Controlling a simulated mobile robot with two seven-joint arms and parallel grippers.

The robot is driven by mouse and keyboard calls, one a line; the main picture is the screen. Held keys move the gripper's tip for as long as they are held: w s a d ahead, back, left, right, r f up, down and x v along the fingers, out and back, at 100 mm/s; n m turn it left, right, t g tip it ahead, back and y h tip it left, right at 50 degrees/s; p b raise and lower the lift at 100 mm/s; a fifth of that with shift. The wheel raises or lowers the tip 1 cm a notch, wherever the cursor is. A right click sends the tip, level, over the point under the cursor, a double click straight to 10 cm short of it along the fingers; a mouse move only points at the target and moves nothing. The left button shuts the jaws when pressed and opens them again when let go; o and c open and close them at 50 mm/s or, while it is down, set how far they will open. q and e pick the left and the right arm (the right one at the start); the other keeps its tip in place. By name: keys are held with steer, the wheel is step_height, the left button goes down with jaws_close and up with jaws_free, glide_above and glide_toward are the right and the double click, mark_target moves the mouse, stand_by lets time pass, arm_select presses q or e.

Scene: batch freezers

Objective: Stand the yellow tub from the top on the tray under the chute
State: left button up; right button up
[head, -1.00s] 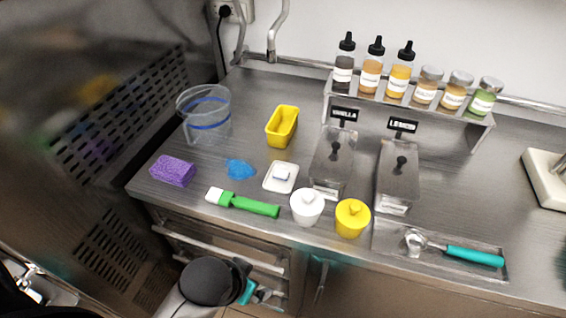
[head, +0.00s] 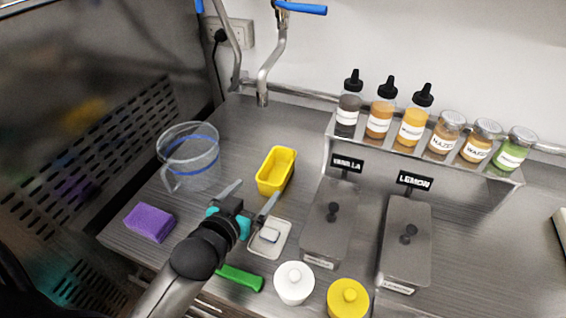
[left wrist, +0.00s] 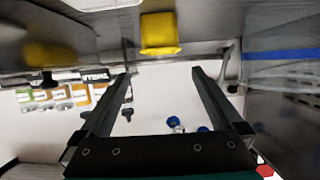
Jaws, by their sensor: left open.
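The yellow tub (head: 276,171), a small open rectangular container, stands upright on the steel counter behind my left gripper. My left gripper (head: 260,190) is open and empty, its two fingers pointing toward the tub but apart from it. In the left wrist view the tub (left wrist: 160,33) shows beyond and between the open fingertips (left wrist: 160,72), with a gap. I cannot make out the chute or the tray under it in these frames. My right gripper is not in view.
A clear jug (head: 188,158) and purple sponge (head: 150,222) are on the left. A white dish (head: 283,240), white pot (head: 294,283) and yellow lidded pot (head: 347,298) are nearer the front. Steel bins (head: 330,220) and a bottle rack (head: 335,160) stand right. Counter behind the tub is clear.

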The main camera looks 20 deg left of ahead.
mark_target(277, 179)
arm_select(q)
steer(key=x, duration=0.3)
steer(key=b+x, duration=0.1)
steer(key=x, duration=0.4)
steer(key=shift+f, duration=0.1)
steer(key=shift+w+f, duration=0.2)
steer(key=shift+w, duration=0.4)
steer(key=shift+b+x, duration=0.75)
steer(key=shift+x, duration=1.6)
steer(key=shift+w+a, duration=0.15)
steer(key=shift+w, duration=0.15)
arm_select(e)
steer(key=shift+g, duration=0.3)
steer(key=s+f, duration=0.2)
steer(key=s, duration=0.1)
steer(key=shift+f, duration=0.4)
arm_select(q)
steer(key=shift+c, duration=0.4)
